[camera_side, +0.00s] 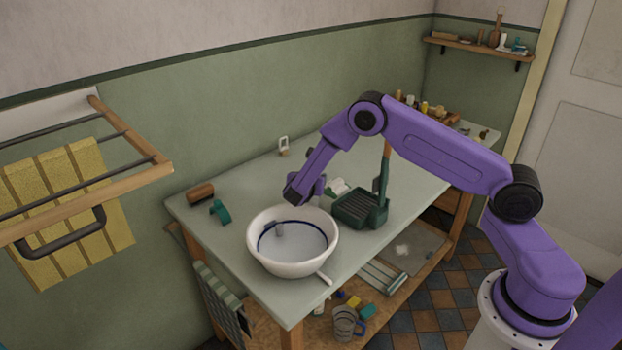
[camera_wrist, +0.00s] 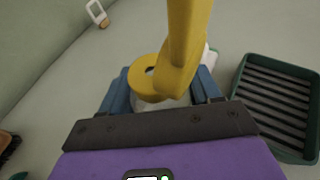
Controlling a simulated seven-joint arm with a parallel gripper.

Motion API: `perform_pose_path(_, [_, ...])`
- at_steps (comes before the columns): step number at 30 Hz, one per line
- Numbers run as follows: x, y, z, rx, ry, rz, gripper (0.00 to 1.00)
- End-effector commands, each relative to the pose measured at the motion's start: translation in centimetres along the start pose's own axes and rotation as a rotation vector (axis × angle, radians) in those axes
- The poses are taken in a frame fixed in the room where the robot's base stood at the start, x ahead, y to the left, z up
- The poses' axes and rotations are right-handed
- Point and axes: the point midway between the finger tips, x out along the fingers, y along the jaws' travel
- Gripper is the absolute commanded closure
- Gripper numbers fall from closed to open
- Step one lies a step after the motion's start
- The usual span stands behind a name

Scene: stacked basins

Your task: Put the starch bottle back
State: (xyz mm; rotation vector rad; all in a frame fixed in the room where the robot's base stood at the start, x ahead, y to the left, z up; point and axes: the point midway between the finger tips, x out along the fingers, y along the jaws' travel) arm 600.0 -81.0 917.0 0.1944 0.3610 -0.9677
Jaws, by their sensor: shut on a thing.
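In the wrist view the starch bottle's yellow top (camera_wrist: 182,62) fills the middle, with a ring at its left and a long yellow part running up out of the picture. A little of a pale body shows beneath it. My gripper (camera_wrist: 162,92) has a blue finger on each side and is shut on the bottle. In the side view my gripper (camera_side: 317,187) is low over the table, just behind the white basin and left of the green rack. I cannot make out the bottle clearly in that view.
The white basin (camera_side: 260,259) stands at the table's front. The dark green rack (camera_side: 360,212) is right of it and also shows in the wrist view (camera_wrist: 245,88). The table's left rear is mostly clear.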

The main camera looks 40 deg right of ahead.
Motion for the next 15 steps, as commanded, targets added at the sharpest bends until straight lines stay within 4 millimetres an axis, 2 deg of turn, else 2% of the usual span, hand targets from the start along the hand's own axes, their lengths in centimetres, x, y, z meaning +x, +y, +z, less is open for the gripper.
perform_pose_path(7, [0.05, 0.03, -0.28, -0.001, 0.0, 0.001, 0.67])
perform_pose_path(8, [0.06, 0.03, -0.32, -0.001, 0.0, 0.001, 0.34])
perform_pose_path(10, [0.06, 0.03, -0.28, 0.0, 0.0, 0.001, 0.12])
perform_pose_path(15, [0.06, 0.02, -0.26, 0.0, 0.0, 0.001, 0.12])
